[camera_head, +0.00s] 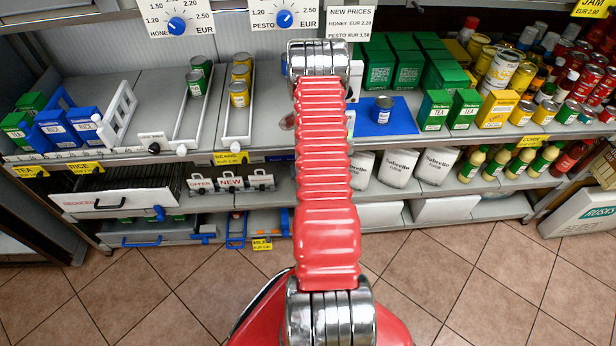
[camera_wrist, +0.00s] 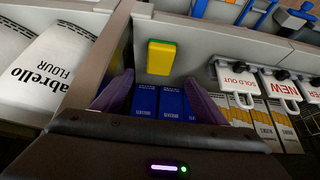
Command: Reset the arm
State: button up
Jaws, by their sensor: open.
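My red arm (camera_head: 325,180) with chrome joints reaches forward from the bottom middle of the head view to the shelves. My gripper is hidden behind the arm in that view. In the wrist view my gripper (camera_wrist: 158,98) shows two purple fingers spread apart. Blue boxes (camera_wrist: 172,103) show in the gap between the fingers; I cannot tell how far behind the fingers they stand. Nothing is visibly clamped.
White flour bags (camera_head: 400,167) stand right of the arm, also in the wrist view (camera_wrist: 50,65). A yellow-green block (camera_wrist: 162,57) is above the blue boxes. Hanging signs (camera_wrist: 240,84) are at the right. A can (camera_head: 381,110) stands on a blue mat (camera_head: 398,125). Tiled floor (camera_head: 470,280) is clear.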

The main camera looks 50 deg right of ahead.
dwell(0.4)
jog(key=s+a+g+y, duration=0.3)
jog(key=s+a, duration=0.3)
jog(key=a, duration=0.2)
jog(key=w+a+r+n+y, duration=0.1)
jog(key=a+r, duration=0.5)
jog(key=r, duration=0.3)
jog(key=a+r+n+g, duration=0.1)
jog(key=a+r, duration=0.4)
jog(key=r, duration=0.4)
jog(key=w+a+r+n+y, duration=0.1)
jog(key=a+r+n, duration=0.1)
jog(key=a+r, duration=0.55)
jog(key=s+a+r+n+t, duration=0.2)
jog(key=a+r+n, duration=0.1)
jog(key=a+r, duration=0.6)
jog(key=s+a+r+n+t, duration=0.2)
jog(key=a+r, duration=0.8)
jog(key=r, duration=0.5)
jog(key=shift+s+r+n+t, duration=0.2)
jog(key=shift+s+n+t, duration=0.2)
jog(key=shift+s+t, duration=0.4)
jog(key=shift+o, duration=0.6)
jog(key=shift+c, duration=0.3)
